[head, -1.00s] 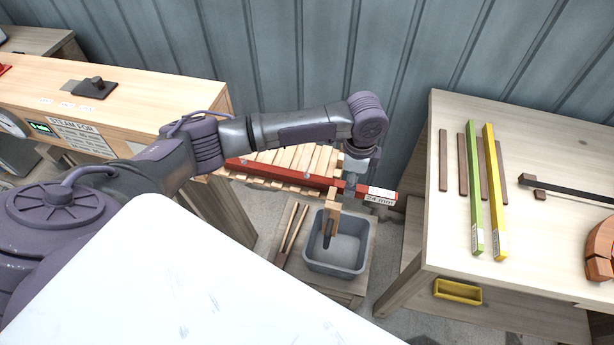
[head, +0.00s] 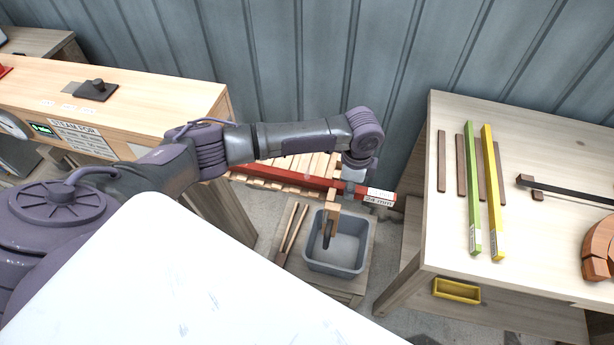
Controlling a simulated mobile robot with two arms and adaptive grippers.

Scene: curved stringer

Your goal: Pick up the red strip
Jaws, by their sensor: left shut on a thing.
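The red strip (head: 312,177) is a long straight bar with a white label reading 24 mm at its right end. It lies across or just above the slatted wooden rack (head: 285,165); I cannot tell whether it touches. My left gripper (head: 354,187) comes down from above and is shut on the strip near its labelled end. The arm hides part of the strip, and the fingertips are small and partly hidden. My right gripper is not in view.
A grey bin (head: 338,262) stands below the gripper, beside wooden tongs (head: 291,233). The steam box (head: 110,100) is at left. The right table (head: 540,150) holds a green strip (head: 473,190), a yellow strip (head: 494,190) and several brown ones. A corrugated wall closes the back.

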